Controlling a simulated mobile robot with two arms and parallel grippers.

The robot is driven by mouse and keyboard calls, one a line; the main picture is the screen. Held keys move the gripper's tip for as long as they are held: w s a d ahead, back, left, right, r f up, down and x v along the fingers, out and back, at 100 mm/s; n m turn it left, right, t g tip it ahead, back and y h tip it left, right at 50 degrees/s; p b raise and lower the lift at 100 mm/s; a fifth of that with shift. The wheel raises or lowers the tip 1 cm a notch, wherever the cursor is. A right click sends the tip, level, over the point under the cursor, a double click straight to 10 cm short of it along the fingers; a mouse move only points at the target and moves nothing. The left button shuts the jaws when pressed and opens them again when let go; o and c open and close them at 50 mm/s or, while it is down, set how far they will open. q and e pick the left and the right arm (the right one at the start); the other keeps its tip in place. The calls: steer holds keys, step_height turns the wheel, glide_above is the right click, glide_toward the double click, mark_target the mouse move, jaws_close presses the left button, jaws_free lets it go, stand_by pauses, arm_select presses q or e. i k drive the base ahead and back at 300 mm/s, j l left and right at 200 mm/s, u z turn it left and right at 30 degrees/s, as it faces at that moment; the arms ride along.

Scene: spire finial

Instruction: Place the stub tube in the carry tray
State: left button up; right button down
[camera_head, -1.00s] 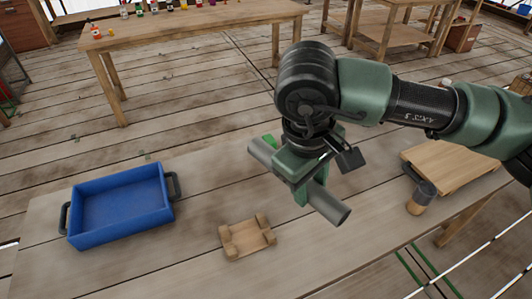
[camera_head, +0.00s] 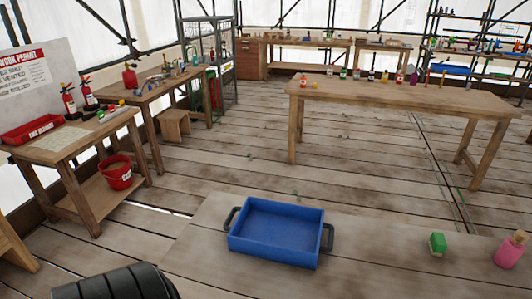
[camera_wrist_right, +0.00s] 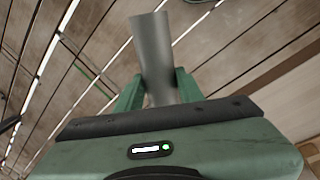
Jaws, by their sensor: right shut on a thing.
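The blue carry tray (camera_head: 275,255) stands on the near table in the head view, with a dark handle at each end. Its inside looks empty. The grey stub tube (camera_wrist_right: 152,45) shows in the right wrist view, between the green fingers of my right gripper (camera_wrist_right: 158,85). The gripper is shut on it, and part of the tube sticks out beyond the fingers. The tube's lower part is hidden by the gripper body. Neither the tube nor my right gripper shows in the head view. My left gripper is in neither view.
A green block (camera_head: 438,243) and a pink bottle (camera_head: 509,250) stand right of the tray on the near table. A long wooden table (camera_head: 400,97) with small bottles stands beyond. Side benches (camera_head: 75,140) with fire extinguishers stand at left.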

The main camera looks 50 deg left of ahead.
mark_target(278, 237)
steer(key=k+j+z, duration=0.15)
steer(key=k+j, duration=0.4)
steer(key=k+j+z, duration=0.2)
steer(key=k+j, duration=0.3)
steer(key=k+j+z, duration=0.15)
steer(key=k+j, duration=0.2)
steer(key=k, duration=0.3)
steer(key=k+j+z, duration=0.15)
steer(key=j, duration=0.3)
steer(key=j+z, duration=0.1)
steer(key=j, duration=0.3)
steer(key=k+j+z, duration=0.15)
steer(key=j, duration=0.3)
steer(key=k+j+z, duration=0.15)
steer(key=j, duration=0.25)
steer(key=i+j+z, duration=0.15)
steer(key=j+z, duration=0.15)
steer(key=j, duration=0.9)
steer(key=j+z, duration=0.3)
steer(key=j, duration=0.9)
